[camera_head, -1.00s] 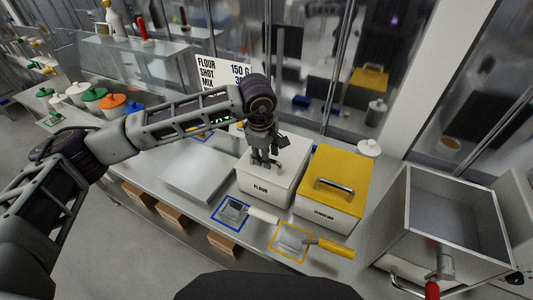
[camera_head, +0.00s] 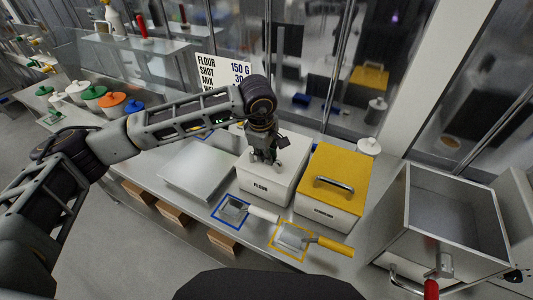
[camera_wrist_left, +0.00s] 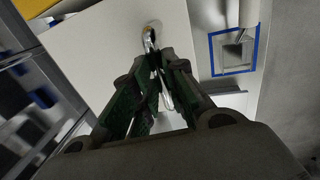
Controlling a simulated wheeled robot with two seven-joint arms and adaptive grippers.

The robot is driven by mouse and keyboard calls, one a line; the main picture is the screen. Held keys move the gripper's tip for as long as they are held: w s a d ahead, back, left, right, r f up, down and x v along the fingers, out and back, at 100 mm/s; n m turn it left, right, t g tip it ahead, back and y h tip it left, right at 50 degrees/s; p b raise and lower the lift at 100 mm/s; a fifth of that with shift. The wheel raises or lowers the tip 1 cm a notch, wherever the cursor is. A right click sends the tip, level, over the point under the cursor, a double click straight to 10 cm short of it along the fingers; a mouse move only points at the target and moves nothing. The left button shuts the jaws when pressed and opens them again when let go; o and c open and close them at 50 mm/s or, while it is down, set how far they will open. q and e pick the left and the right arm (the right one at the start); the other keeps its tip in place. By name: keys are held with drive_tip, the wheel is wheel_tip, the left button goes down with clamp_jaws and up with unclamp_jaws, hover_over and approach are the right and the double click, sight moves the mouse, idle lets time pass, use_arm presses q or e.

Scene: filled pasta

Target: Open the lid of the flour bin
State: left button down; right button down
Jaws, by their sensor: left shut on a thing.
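The flour bin (camera_head: 262,187) is a white box with a white lid (camera_head: 290,150) and a "FLOUR" label, at the middle of the bench in the head view. Its lid looks closed in the head view. My left gripper (camera_head: 266,162) is over the lid, shut on the lid's metal handle. In the left wrist view, the fingers of my left gripper (camera_wrist_left: 155,85) close around the shiny handle (camera_wrist_left: 150,38), which stands on the white lid (camera_wrist_left: 110,45). The fingers hide part of the handle. My right gripper is not in view.
The semolina bin (camera_head: 322,210) with a yellow lid stands close on the right. A flat metal plate (camera_head: 198,172) lies on the left. Two scoops lie in front, in a blue outline (camera_head: 229,224) and a yellow outline (camera_head: 290,252). A large metal box (camera_head: 445,215) stands far right.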

use_arm(q)
drive_tip(key=shift+r, duration=0.1)
drive_tip(key=shift+w+d+r+b, duration=0.1)
drive_tip(key=shift+w+r+b, duration=0.15)
drive_tip(key=shift+r, duration=0.15)
drive_tip(key=shift+w+d+r+b, duration=0.1)
drive_tip(key=shift+r+b, duration=0.1)
drive_tip(key=shift+r, duration=0.15)
drive_tip(key=w+d+r+b, duration=0.2)
drive_tip(key=w+r, duration=0.4)
drive_tip(key=r, duration=0.3)
drive_tip(key=shift+w+d, duration=0.3)
drive_tip(key=shift+d, duration=0.05)
